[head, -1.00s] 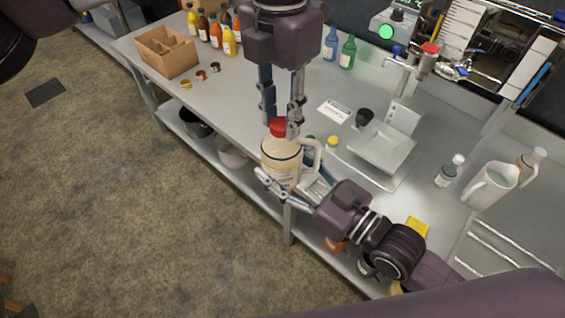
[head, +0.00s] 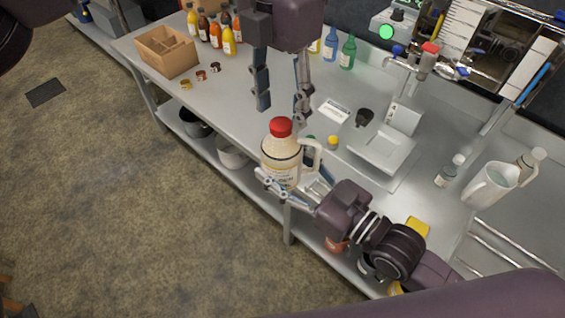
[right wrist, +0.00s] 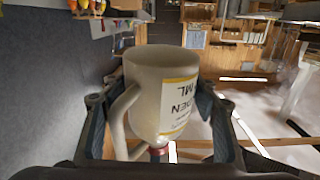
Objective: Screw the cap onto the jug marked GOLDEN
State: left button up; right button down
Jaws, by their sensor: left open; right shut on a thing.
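The cream jug (head: 279,158) with a handle is held upright at the bench's front edge. It also shows in the right wrist view (right wrist: 164,90), inverted there, its label partly readable as "DEN" and "ML". The red cap (head: 280,127) sits on the jug's neck, and its edge shows in the right wrist view (right wrist: 158,152). How tightly it is seated I cannot tell. My right gripper (head: 284,184) is shut around the jug's body. My left gripper (head: 283,113) is open and empty, its fingers apart above and behind the cap.
A cardboard box (head: 167,52), small loose caps (head: 201,75) and several coloured bottles (head: 228,42) stand at the back left. The bench between box and card is clear.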

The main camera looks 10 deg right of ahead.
pick_arm(q)
notch_tip(320, 180, up, 10)
jog(key=shift+w, duration=0.25)
pick_arm(e)
jog(key=shift+r, duration=0.2)
pick_arm(q)
jog(key=shift+f, duration=0.1)
